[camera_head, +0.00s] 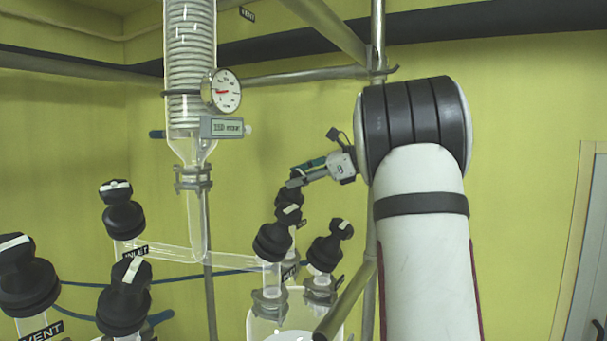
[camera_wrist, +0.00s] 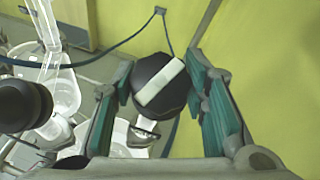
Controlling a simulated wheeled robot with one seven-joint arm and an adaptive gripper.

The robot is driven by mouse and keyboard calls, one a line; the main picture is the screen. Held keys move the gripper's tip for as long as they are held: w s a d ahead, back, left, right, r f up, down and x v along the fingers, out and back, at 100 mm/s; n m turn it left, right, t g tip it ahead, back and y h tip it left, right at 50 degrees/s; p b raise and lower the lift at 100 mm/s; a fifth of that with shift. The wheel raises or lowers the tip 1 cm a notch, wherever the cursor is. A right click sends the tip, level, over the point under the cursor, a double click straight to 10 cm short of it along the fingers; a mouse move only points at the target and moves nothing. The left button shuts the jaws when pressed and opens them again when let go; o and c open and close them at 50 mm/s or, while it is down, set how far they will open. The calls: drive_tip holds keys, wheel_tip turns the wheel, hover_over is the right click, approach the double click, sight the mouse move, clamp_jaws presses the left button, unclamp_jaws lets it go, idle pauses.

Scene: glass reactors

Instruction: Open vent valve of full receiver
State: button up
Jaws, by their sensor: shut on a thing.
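My gripper (camera_head: 296,183) reaches in from the right in the head view, at the top of a black valve knob (camera_head: 289,198). In the wrist view a black faceted knob with a white stripe (camera_wrist: 160,83) sits between the green-padded fingers of my gripper (camera_wrist: 160,76). The fingers are shut on it, and its stripe runs diagonally. Below it, a clear glass neck shows in the wrist view. A glass vessel (camera_head: 262,328) stands under these valves in the head view. A label (camera_head: 290,270) there is partly hidden, so I cannot read it.
Other black valves stand close by: one to the right (camera_head: 329,248), one in front (camera_head: 272,242), and several at the left with INLET (camera_head: 136,251) and VENT (camera_head: 40,331) labels. A coil condenser (camera_head: 190,60) with a gauge (camera_head: 224,91) hangs above. Metal frame pipes (camera_head: 377,40) run nearby.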

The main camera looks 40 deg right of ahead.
idle(0.4)
drive_tip(key=o, duration=1.2)
drive_tip(key=v, duration=1.2)
